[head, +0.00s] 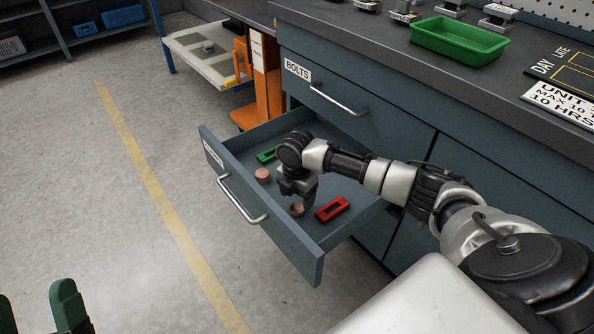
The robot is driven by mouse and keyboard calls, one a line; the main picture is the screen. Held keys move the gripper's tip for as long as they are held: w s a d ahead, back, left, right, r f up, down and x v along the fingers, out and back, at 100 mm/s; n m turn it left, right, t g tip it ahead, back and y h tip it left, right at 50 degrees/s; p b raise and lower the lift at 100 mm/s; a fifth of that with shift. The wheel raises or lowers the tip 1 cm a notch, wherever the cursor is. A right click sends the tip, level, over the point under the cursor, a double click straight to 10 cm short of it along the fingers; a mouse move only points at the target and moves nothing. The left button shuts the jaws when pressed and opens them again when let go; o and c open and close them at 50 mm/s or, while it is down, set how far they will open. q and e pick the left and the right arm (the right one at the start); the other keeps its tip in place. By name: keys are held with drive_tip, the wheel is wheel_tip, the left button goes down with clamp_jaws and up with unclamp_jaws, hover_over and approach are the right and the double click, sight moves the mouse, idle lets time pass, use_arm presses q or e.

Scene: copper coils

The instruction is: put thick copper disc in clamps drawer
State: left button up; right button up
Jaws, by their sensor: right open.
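The lower drawer (240,217) is pulled open; the label on its front is too small and slanted to read. My right gripper (303,204) is open and reaches down inside the drawer. A copper disc (296,210) is right at its fingertips, partly hidden by them; I cannot tell whether they touch. A second copper piece (262,175) lies on the drawer floor to the left. A green clamp (266,156) lies towards the back left and a red clamp (332,208) lies just right of the gripper. My left gripper is not clearly seen.
A closed drawer labelled BOLTS (325,97) is above the open one. A green tray (458,41) stands on the dark worktop. An orange stand (250,85) is behind. Dark green upright shapes (68,305) show at the bottom left. The floor left of the drawer is clear.

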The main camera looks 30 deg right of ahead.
sight(297, 207)
wheel_tip(297, 207, up, 4)
drive_tip(key=shift+r+p, duration=0.15)
drive_tip(key=shift+p, duration=0.65)
use_arm(q)
wheel_tip(297, 207, down, 10)
drive_tip(key=w+a+g+y+p, duration=0.1)
drive_tip(key=w+g+y, duration=0.1)
drive_tip(key=g, duration=0.7)
drive_tip(key=shift+w+r+y, duration=0.25)
drive_tip(key=shift+w+y, duration=0.05)
drive_tip(key=shift+y, duration=0.2)
use_arm(e)
drive_tip(key=shift+w+r, duration=0.1)
drive_tip(key=shift+r, duration=1.85)
